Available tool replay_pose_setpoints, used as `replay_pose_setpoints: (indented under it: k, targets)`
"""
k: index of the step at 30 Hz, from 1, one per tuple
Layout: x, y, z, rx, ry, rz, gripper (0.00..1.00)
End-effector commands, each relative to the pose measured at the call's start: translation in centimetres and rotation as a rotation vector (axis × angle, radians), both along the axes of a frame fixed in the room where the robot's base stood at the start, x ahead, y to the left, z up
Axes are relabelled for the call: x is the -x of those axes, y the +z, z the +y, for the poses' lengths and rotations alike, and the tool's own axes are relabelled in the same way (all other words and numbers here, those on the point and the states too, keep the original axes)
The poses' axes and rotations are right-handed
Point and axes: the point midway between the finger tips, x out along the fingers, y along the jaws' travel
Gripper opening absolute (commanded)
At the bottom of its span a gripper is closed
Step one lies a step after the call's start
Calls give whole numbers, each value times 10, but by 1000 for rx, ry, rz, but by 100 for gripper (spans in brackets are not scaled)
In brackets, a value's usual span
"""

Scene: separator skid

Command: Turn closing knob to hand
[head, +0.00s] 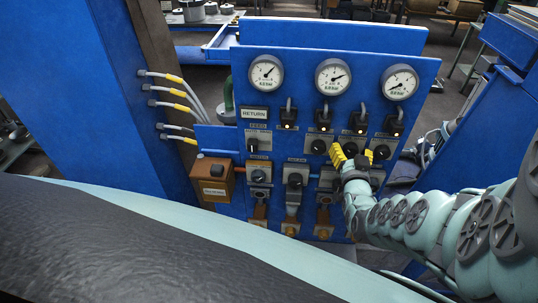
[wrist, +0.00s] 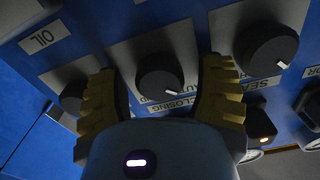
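The closing knob (wrist: 162,77) is a round black knob with a white pointer mark on a grey plate. In the wrist view its mark points to the lower right, towards the word AUTO. The label CLOSING (wrist: 172,104) sits just below it. My gripper (wrist: 165,72) has its yellow ribbed fingers apart, one on each side of this knob, with gaps between fingers and knob. In the head view my gripper (head: 354,154) is at the right part of the blue panel (head: 300,85), with its fingers at the knob row.
Other knobs flank it closely in the wrist view: one on the right (wrist: 268,48) and one on the left (wrist: 72,97) beside my finger. Gauges (head: 332,76) and lit lamps (head: 360,124) sit higher on the panel. A brown box (head: 212,180) juts out at the left.

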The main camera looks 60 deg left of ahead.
Motion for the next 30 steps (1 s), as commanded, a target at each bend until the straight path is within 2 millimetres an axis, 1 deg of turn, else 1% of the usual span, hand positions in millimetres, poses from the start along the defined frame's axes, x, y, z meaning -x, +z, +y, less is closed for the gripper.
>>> replay_pose_setpoints:
  k: [1, 2, 16, 17, 23, 30]
  targets:
    - [1, 0, 1, 0, 2, 0, 61]
    - [1, 0, 1, 0, 2, 0, 58]
    - [0, 0, 0, 0, 1, 0, 9]
    - [0, 0, 0, 0, 1, 0, 8]
    - [-1, -1, 0, -6, -1, 9, 7]
    - [0, -2, 0, -55, 0, 71, 7]
